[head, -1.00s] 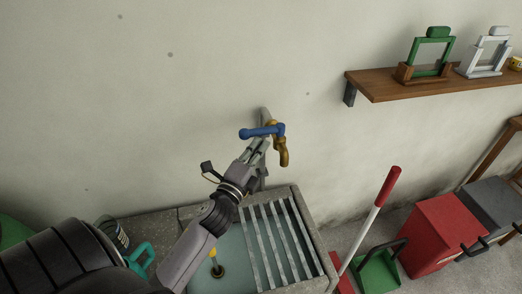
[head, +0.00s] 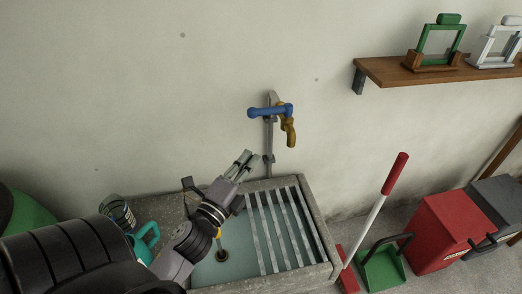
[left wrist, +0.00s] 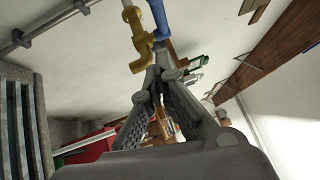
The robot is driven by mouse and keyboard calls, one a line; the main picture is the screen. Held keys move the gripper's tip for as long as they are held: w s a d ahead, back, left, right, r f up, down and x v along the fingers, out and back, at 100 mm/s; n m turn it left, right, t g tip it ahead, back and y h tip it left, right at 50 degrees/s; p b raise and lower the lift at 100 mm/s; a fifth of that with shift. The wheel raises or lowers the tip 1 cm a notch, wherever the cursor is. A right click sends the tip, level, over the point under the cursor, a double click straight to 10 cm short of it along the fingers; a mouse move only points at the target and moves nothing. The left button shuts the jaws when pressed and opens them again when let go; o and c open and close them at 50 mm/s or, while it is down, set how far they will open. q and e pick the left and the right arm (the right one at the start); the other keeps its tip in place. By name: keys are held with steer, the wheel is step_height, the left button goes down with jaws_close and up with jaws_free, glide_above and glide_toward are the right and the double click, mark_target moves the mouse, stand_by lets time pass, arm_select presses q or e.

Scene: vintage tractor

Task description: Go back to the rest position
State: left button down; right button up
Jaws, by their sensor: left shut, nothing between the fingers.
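My left gripper (head: 246,160) is over the back of the stone sink (head: 318,225), below and left of the tap, apart from it and empty. Its fingers are shut; the left wrist view shows the fingertips (left wrist: 155,72) close together. The brass tap (head: 289,132) with its blue lever handle (head: 270,111) is on the wall pipe. The tap also shows above the fingers in the left wrist view (left wrist: 141,45). My right gripper is not in view.
The sink holds water, a metal grate (head: 283,232) and a brass drain piece (head: 222,252). A teal watering can (head: 146,238) stands left. A red-handled broom (head: 378,205), green dustpan (head: 385,268) and red box (head: 446,232) stand right. A wooden shelf (head: 440,72) is above.

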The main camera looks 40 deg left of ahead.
arm_select(q)
steer(key=s+d+f+n+g, duration=0.1)
steer(key=s+f+n+g, duration=0.25)
steer(key=f+n, duration=0.3)
steer(key=s+d+f+n+g, duration=0.2)
steer(key=f+n+g, duration=0.3)
steer(key=f+n, duration=0.15)
steer(key=s+d+f+n+g+h, duration=0.3)
steer(key=s+d+f+g, duration=0.45)
steer(key=s+d, duration=0.35)
step_height(320, 180, down, 24)
steer(key=s+g, duration=0.1)
steer(key=s+a+f, duration=0.2)
steer(key=s+f, duration=0.6)
steer(key=s, duration=0.1)
steer(key=s+a+f+g, duration=0.1)
steer(key=s+a+f, duration=0.1)
steer(key=s+f, duration=0.6)
steer(key=shift+s+f, duration=0.35)
steer(key=shift+f, duration=0.45)
